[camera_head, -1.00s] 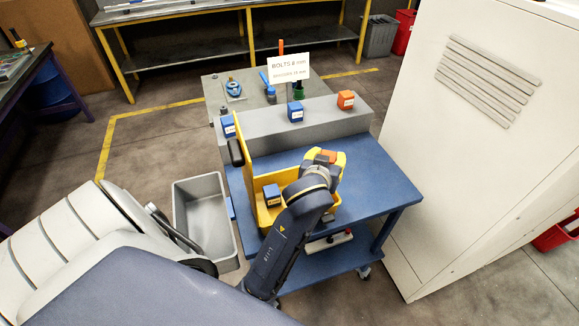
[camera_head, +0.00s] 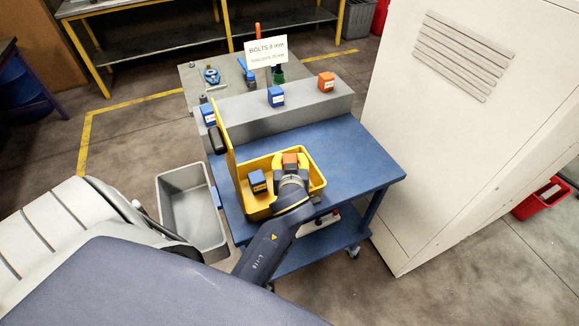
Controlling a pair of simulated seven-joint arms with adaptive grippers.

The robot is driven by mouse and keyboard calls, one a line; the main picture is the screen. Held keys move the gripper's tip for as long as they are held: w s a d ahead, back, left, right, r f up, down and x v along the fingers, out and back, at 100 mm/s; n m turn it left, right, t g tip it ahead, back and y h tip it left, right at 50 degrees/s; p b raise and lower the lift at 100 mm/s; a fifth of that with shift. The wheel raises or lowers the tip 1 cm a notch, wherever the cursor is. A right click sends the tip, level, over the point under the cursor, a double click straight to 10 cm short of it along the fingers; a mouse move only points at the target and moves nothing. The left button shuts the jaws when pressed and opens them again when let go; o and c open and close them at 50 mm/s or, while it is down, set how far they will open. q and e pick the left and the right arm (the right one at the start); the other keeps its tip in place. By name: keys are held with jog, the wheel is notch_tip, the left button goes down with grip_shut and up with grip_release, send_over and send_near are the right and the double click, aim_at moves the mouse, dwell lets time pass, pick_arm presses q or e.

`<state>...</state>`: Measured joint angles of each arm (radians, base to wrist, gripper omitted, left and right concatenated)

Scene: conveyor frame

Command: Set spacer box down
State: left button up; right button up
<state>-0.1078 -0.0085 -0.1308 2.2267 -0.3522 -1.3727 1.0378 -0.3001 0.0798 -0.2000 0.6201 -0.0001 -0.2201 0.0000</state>
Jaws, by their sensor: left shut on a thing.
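My left gripper (camera_head: 290,164) is shut on an orange box (camera_head: 290,158), over the right part of an open yellow case (camera_head: 246,203) on the blue cart. A blue box with a white label (camera_head: 257,182) sits inside the left part of the case. I cannot tell whether the orange box touches the case floor. On the grey raised step stand a blue box (camera_head: 209,115) at left, another blue box (camera_head: 276,96) in the middle and an orange box (camera_head: 326,82) at right. Which box is the spacer box I cannot read. My right gripper is not in view.
A white sign reading BOLTS 8 mm (camera_head: 266,51) stands behind the grey step (camera_head: 300,98). The case's raised yellow lid (camera_head: 230,155) stands at its left. A grey bin (camera_head: 190,205) is on the floor at left. The blue cart top (camera_head: 360,165) is clear at right.

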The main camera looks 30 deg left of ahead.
pick_arm(q)
jog(key=shift+f, duration=1.35)
jog(key=shift+f, duration=0.1)
jog(key=shift+f, duration=0.2)
jog(key=shift+s+f, duration=0.15)
jog(key=shift+f, duration=0.3)
jog(key=o, duration=1.2)
jog(key=shift+f, duration=0.1)
jog(key=shift+o, duration=0.2)
jog(key=shift+r, duration=0.65)
jog(key=v, duration=0.6)
jog(key=shift+d+r, duration=0.1)
jog(key=shift+d, duration=0.05)
jog(key=shift+s+d+r, duration=0.3)
jog(key=shift+s+r, duration=0.1)
